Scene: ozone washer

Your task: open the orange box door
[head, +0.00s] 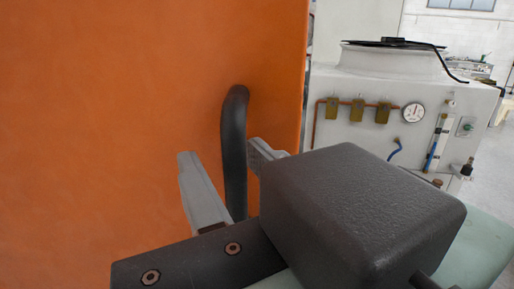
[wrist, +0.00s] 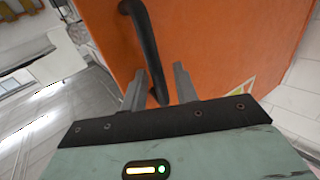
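The orange box door (head: 110,120) fills the left half of the head view and looks closed. A black curved handle (head: 234,140) stands upright near the door's right edge. My gripper (head: 224,170) is open, with one finger on each side of the handle and a visible gap to it. In the wrist view the handle (wrist: 148,50) runs down between the two fingertips (wrist: 159,78), and the orange door (wrist: 220,45) lies behind it. The lower end of the handle is partly hidden by my gripper in the head view.
A pale machine (head: 400,120) with a gauge, brass valves and a blue hose stands to the right behind the door's edge. A warning sticker (wrist: 240,88) is on the orange surface in the wrist view. Open grey floor (wrist: 40,125) lies to the left there.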

